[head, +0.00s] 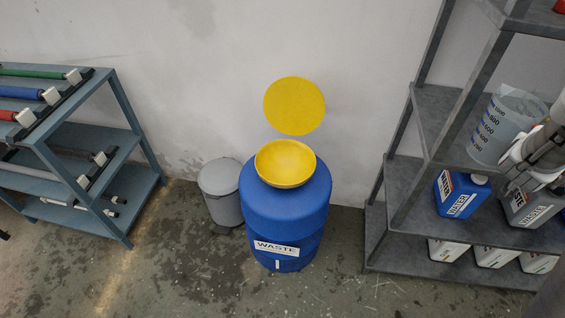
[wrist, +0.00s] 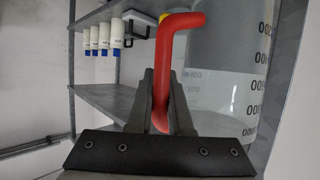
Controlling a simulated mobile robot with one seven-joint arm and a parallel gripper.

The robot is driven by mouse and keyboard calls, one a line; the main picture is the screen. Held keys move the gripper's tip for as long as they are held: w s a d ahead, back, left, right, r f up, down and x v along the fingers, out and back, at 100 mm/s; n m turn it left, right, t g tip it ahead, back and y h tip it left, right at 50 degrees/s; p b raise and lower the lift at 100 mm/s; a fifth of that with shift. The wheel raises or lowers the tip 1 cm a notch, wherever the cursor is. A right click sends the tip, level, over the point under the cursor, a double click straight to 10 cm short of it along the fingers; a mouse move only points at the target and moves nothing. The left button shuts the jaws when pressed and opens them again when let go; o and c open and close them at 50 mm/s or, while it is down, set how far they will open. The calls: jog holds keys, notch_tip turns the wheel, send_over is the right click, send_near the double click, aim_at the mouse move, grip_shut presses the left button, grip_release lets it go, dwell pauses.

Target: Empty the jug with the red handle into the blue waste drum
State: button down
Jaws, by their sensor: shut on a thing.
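The blue waste drum (head: 285,215) stands on the floor at the middle of the head view, with a WASTE label on its front. A yellow funnel (head: 285,163) sits on its top, and a round yellow lid (head: 294,106) shows upright behind it. The clear graduated jug (head: 505,125) is at the right of the head view, in front of the grey shelf. In the wrist view the jug (wrist: 235,75) is behind its red handle (wrist: 162,70). My gripper (wrist: 160,120) is shut on the red handle. The liquid level in the jug is hard to tell.
A grey shelf (head: 400,225) on the right holds a blue canister (head: 462,193) and several others. A grey bin (head: 220,190) stands just left of the drum. A blue-grey rack (head: 120,160) with rollers is at the left. Floor in front of the drum is clear.

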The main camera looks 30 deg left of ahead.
jog(key=s+a+f, duration=0.2)
jog(key=a, duration=0.3)
jog(key=s+a+f+n+y, duration=0.1)
jog(key=s+a+f, duration=0.1)
jog(key=a, duration=0.3)
jog(key=shift+s+a+f+n+t+y, duration=0.3)
jog(key=shift+s+t, duration=0.1)
jog(key=shift+s, duration=0.35)
jog(key=shift+d, duration=0.1)
jog(key=shift+r, duration=0.1)
